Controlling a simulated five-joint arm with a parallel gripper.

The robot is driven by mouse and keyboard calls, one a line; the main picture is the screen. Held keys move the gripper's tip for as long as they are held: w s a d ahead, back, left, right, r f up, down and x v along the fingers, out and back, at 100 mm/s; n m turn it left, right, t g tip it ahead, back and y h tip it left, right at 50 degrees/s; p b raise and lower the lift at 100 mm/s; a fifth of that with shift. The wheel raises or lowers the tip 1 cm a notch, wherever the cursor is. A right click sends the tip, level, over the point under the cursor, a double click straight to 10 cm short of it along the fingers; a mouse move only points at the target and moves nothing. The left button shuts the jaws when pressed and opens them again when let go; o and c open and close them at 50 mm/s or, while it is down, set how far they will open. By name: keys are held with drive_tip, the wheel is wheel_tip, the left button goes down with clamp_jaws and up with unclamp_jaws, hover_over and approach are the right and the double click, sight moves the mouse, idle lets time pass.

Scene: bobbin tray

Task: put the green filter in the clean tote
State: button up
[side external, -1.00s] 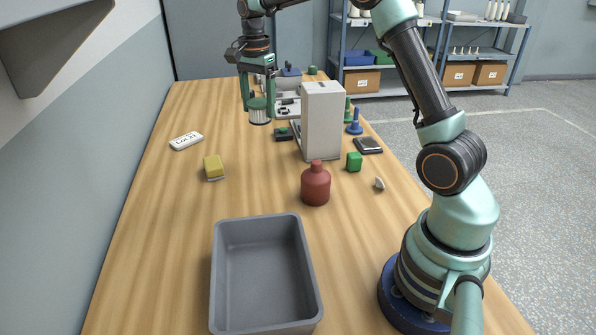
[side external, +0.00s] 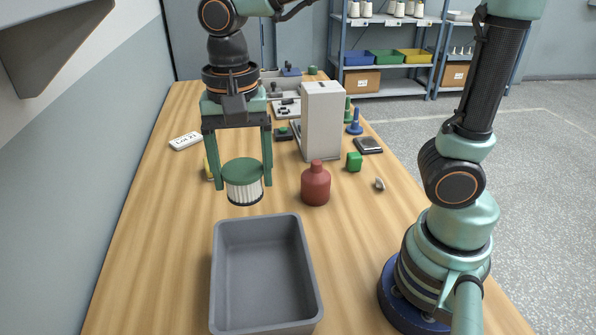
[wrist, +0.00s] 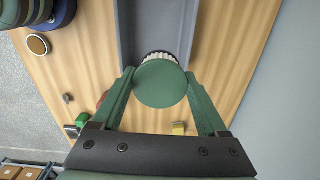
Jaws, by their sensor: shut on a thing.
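The green filter (side external: 243,182) is a short cylinder with a green top and white pleated side. My gripper (side external: 243,184) is shut on it, one finger on each side, and holds it upright above the table. The filter's green top also shows in the wrist view (wrist: 160,84) between the fingers. The clean tote (side external: 217,285) is a grey, open, empty bin at the front of the table. The filter is just behind the tote's far edge in the side view. In the wrist view part of the tote (wrist: 128,35) shows beyond the filter.
A dark red bottle (side external: 316,186) stands right of the filter, behind the tote. A tall white box (side external: 323,120) stands farther back. A green cube (side external: 354,162) and a small pale object (side external: 379,184) lie to the right. A white label block (side external: 186,141) and a partly hidden yellow block (side external: 208,168) are left.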

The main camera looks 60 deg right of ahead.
drive_tip(key=shift+n, duration=0.4)
drive_tip(key=s+f, duration=0.1)
drive_tip(key=f, duration=0.4)
drive_tip(key=s+f, duration=0.1)
drive_tip(key=f, duration=0.4)
drive_tip(key=s+a+f, duration=0.1)
drive_tip(key=f, duration=0.4)
drive_tip(key=shift+f, duration=0.35)
hover_over(264, 287)
drive_tip(key=shift+f, duration=2.45)
drive_tip(key=shift+f, duration=0.2)
drive_tip(key=o, duration=1.3)
drive_tip(key=shift+r, duration=0.1)
